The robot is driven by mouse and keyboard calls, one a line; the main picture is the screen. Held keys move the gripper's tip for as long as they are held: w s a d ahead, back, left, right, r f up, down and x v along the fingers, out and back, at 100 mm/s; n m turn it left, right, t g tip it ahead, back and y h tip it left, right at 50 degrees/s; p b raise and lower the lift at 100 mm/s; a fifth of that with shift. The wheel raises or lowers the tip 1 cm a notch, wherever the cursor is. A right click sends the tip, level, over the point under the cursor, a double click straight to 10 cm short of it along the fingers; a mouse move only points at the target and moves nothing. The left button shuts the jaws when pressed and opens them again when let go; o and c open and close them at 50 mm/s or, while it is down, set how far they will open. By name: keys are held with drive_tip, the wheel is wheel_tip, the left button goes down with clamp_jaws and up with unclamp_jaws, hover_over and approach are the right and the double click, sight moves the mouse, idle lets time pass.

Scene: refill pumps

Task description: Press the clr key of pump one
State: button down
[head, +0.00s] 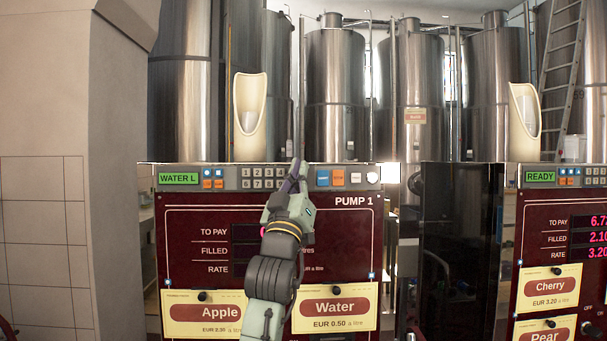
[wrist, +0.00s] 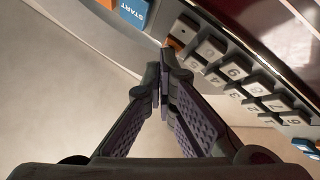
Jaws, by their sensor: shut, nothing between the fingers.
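Pump one (head: 353,201) is a dark red unit with a grey key strip along its top; its green display reads "WATER L". My gripper (head: 297,166) is shut and empty, in front of the right part of the number keypad (head: 250,178). In the wrist view the closed fingertips (wrist: 164,60) are beside an orange key (wrist: 175,43) at the keypad's edge, which they partly cover. Its label is hidden, so I cannot read whether it is the clr key. Contact cannot be told. Grey number keys (wrist: 237,71) run off to the right.
A blue START key (wrist: 132,10) is left of the keypad in the wrist view. Apple (head: 205,312) and Water (head: 334,307) cards are on the pump's front. A second pump (head: 540,205) stands right, past a dark glossy panel (head: 460,260). Steel tanks (head: 335,80) stand behind.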

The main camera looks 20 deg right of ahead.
drive_tip(key=shift+s+a, duration=0.2)
drive_tip(key=shift+s, duration=0.4)
drive_tip(key=shift+s, duration=0.1)
drive_tip(key=s+b, duration=0.1)
drive_tip(key=s, duration=0.1)
drive_tip(key=s+a, duration=0.1)
drive_tip(key=s, duration=0.1)
drive_tip(key=shift+s+a+b, duration=0.2)
drive_tip(key=shift+s+b, duration=0.15)
drive_tip(key=shift+a, duration=0.1)
